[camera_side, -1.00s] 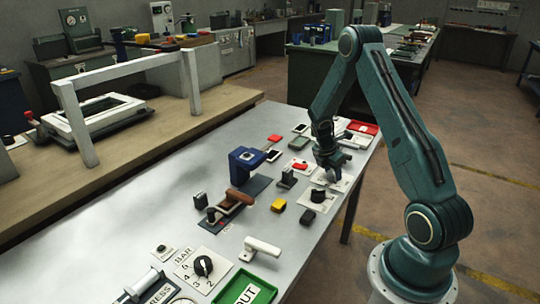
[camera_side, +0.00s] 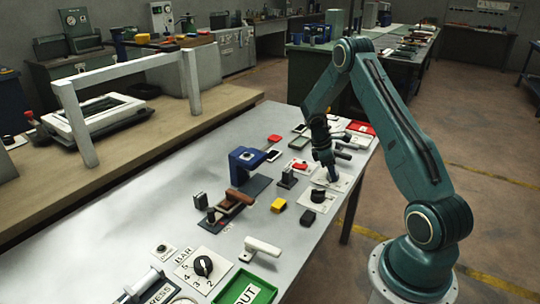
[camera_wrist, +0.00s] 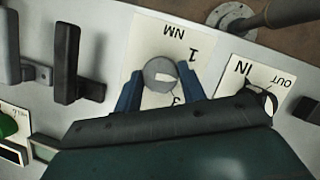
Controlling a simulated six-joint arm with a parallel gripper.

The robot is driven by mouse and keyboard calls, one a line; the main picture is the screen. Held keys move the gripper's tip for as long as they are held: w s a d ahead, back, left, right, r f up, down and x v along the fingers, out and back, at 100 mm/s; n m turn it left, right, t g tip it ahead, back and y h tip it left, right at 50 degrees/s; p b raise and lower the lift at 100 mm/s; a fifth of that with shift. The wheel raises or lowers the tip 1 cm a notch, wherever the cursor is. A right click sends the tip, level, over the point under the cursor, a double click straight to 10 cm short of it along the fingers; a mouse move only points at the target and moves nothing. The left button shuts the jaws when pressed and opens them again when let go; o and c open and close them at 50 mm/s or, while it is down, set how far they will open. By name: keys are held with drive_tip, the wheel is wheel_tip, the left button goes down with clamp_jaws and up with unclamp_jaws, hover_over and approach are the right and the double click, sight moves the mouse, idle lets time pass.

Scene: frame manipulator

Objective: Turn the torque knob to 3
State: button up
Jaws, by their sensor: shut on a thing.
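The torque knob (camera_wrist: 155,84) is a round grey knob with a white mark on its top, in the wrist view. It sits on a white plate (camera_wrist: 145,40) lettered NM, with a 1 and a partly hidden 3 visible. The white mark lies toward the side of these numbers; its exact reading is unclear. My gripper (camera_wrist: 160,80) has its two blue fingers on either side of the knob, shut on it. In the side view my gripper (camera_side: 333,177) is down at the plate (camera_side: 344,184), and the knob is hidden behind the fingers.
An IN/OUT selector (camera_wrist: 262,98) stands close beside the plate; its black knob (camera_side: 318,195) shows in the side view. Dark upright levers (camera_wrist: 68,60) stand on the other side. A BAR dial (camera_side: 203,265) and a green OUT tray (camera_side: 242,291) lie nearer the front.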

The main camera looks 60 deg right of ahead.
drive_tip(key=m+y, duration=0.1)
drive_tip(key=m, duration=0.1)
drive_tip(key=m+y, duration=0.1)
drive_tip(key=m, duration=0.2)
drive_tip(key=shift+d+m+g, duration=0.2)
drive_tip(key=shift+m+g, duration=0.1)
drive_tip(key=shift+d+m+y, duration=0.1)
drive_tip(key=shift+m+y, duration=0.9)
drive_tip(key=shift+m, duration=1.3)
drive_tip(key=o, duration=1)
drive_tip(key=shift+c, duration=0.2)
drive_tip(key=shift+w+r, duration=0.1)
drive_tip(key=shift+r, duration=0.05)
drive_tip(key=v, duration=1.1)
drive_tip(key=shift+r, duration=0.35)
